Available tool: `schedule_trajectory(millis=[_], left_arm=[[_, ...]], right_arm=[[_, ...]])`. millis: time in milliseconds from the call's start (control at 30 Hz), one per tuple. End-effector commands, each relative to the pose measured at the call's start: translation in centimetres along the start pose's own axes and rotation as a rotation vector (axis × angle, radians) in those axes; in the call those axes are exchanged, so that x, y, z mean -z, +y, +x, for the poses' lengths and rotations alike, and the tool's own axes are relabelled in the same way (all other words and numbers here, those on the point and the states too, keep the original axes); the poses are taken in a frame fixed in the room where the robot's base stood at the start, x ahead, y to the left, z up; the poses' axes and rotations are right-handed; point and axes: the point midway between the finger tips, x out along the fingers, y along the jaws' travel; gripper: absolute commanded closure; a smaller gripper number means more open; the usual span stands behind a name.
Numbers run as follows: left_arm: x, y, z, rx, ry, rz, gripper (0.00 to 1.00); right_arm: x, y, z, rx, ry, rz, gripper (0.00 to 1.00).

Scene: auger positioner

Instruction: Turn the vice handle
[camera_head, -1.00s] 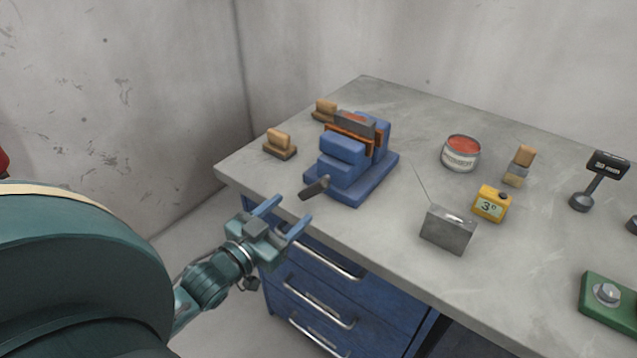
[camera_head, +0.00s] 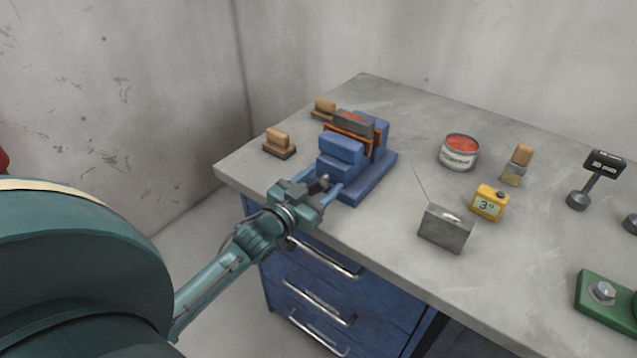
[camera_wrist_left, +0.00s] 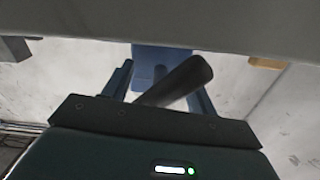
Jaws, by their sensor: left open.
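The blue vice (camera_head: 371,178) stands near the table's front left edge with a grey and orange piece (camera_head: 353,125) between its jaws. Its dark handle (camera_head: 320,184) points toward me and is partly hidden by my left gripper (camera_head: 326,186) in the head view. In the left wrist view the handle (camera_wrist_left: 180,80) lies tilted between the two open fingers (camera_wrist_left: 160,88), with the blue vice body (camera_wrist_left: 152,60) behind it. I cannot tell whether a finger touches the handle. My right gripper is not in view.
Two wooden-handled brushes (camera_head: 278,143) sit left of the vice. Blue drawers (camera_head: 333,299) are below the table edge.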

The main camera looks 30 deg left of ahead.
Motion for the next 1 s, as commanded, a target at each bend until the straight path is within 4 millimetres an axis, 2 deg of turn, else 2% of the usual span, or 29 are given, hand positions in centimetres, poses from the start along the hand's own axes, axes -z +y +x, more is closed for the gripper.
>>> schedule_trajectory(millis=[67,700,1000], left_arm=[[0.0,0.0,-0.02,0.0,0.0,0.0,0.49],[-0.05,0.04,-0.05,0.0,-0.001,-0.001,1.0],[-0.11,0.08,-0.06,-0.001,-0.002,-0.001,1.0]], right_arm=[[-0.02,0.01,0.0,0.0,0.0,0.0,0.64],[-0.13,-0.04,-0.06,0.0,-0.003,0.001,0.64],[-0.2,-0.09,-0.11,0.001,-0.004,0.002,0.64]])
